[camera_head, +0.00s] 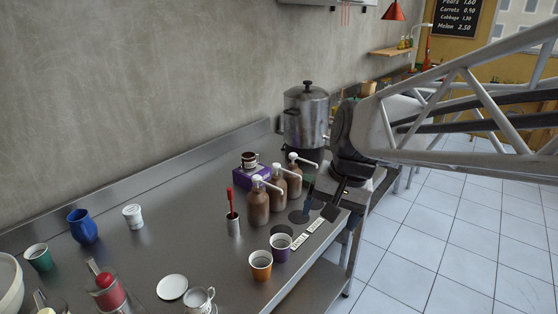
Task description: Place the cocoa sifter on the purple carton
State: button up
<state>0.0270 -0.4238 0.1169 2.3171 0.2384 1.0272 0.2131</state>
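The purple carton (252,178) stands on the steel counter near the wall, behind the brown pump bottles. A small dark brown cup-shaped thing with a pale band and a side handle (249,160) stands upright on top of the carton; it looks like the cocoa sifter, though it is too small to be certain. My gripper (319,203) is to the right of the carton and the bottles, over the counter's right end, pointing down. Its two dark fingers are apart with nothing visible between them.
Several brown pump bottles (258,207) stand between the carton and my gripper. A red-handled tool stands in a metal cup (233,224). Orange (261,265) and purple (281,247) cups are near the front edge. A large steel pot (305,115) stands behind. Mid-left counter is mostly clear.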

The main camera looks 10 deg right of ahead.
jog(key=s+d+f+n+t+h, duration=0.1)
jog(key=s+d+f+n+h, duration=0.1)
jog(key=s, duration=0.9)
jog(key=shift+s+d+f+n, duration=0.35)
jog(key=shift+d+f+n, duration=0.1)
jog(key=shift+f+n, duration=0.4)
